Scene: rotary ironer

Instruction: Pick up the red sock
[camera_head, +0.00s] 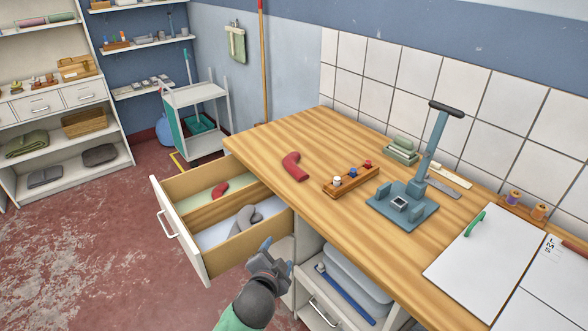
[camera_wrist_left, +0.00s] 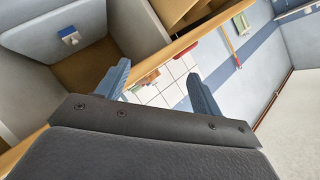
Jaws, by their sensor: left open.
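A red, bent sock-shaped piece (camera_head: 295,166) lies on the wooden worktop (camera_head: 262,140), left of the small peg rack. A second, smaller red piece (camera_head: 220,190) lies in the green-lined compartment of the open drawer (camera_head: 208,262). A grey sock-like piece (camera_head: 241,219) lies in the drawer's pale compartment. My left gripper (camera_head: 278,257) is open and empty, in front of the worktop edge and just right of the drawer, apart from both red pieces. In the left wrist view its two fingers (camera_wrist_left: 162,88) are spread. My right gripper is not in view.
The wooden peg rack (camera_head: 352,181) and a blue press (camera_head: 404,203) stand on the worktop. Below it, an open shelf holds pale blue trays (camera_head: 352,270). The drawer juts out left of my left gripper. The worktop's far left corner is clear.

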